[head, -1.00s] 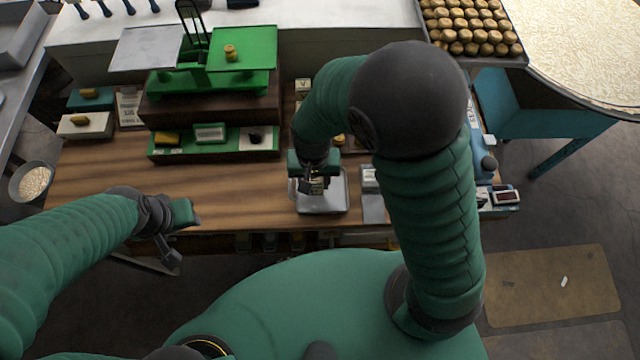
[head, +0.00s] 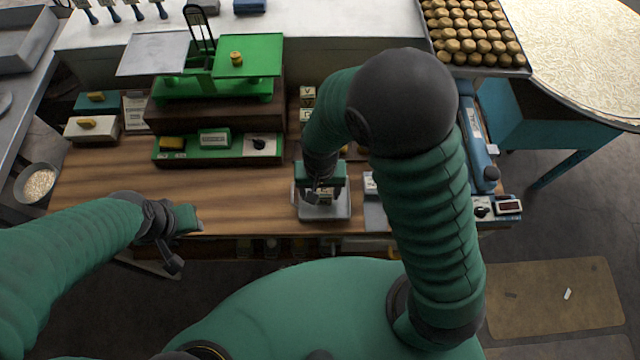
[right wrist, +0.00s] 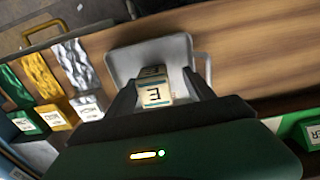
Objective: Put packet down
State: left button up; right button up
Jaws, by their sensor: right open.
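The packet (right wrist: 156,93) is a small cream block with dark lettering on its faces. In the right wrist view it is between the two fingers of my right gripper (right wrist: 158,97), over the metal tray (right wrist: 124,64). My right gripper (head: 321,196) is open around the packet. In the head view the gripper and arm largely cover the packet above the tray (head: 335,212) at the table's front edge. Whether the packet touches the tray floor is unclear. My left gripper (head: 182,240) is at the front left edge of the table, away from the packet; its jaw state is unclear.
A green balance scale (head: 215,85) stands at the back left on a dark wooden box. A green panel (head: 190,150) lies before it. In the right wrist view, several foil packs (right wrist: 75,62) stand left of the tray. The wooden table (head: 235,190) is clear left of the tray.

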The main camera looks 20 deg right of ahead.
aim_at(326, 191)
jog(key=r, duration=0.2)
jog(key=d+r, duration=0.1)
jog(key=r, duration=0.3)
jog(key=shift+w+d+r, duration=0.1)
jog(key=shift+d+r, duration=0.1)
jog(key=shift+d, duration=0.2)
notch_tip(326, 191, up, 4)
jog(key=r, duration=0.1)
pick_arm(q)
jog(key=shift+d+r, duration=0.3)
jog(key=shift+d, duration=0.6)
pick_arm(e)
jog(key=s+d+f+n+t, duration=0.1)
jog(key=s+d+n+t, duration=0.1)
jog(key=d, duration=0.6)
jog(key=shift+s+d+f+n+t, duration=0.2)
jog(key=shift+s+f+n+t, duration=0.15)
jog(key=shift+s+n, duration=0.35)
pick_arm(q)
jog(key=shift+a, duration=0.35)
pick_arm(e)
jog(key=shift+s+a+r, duration=0.1)
jog(key=shift+a, duration=0.25)
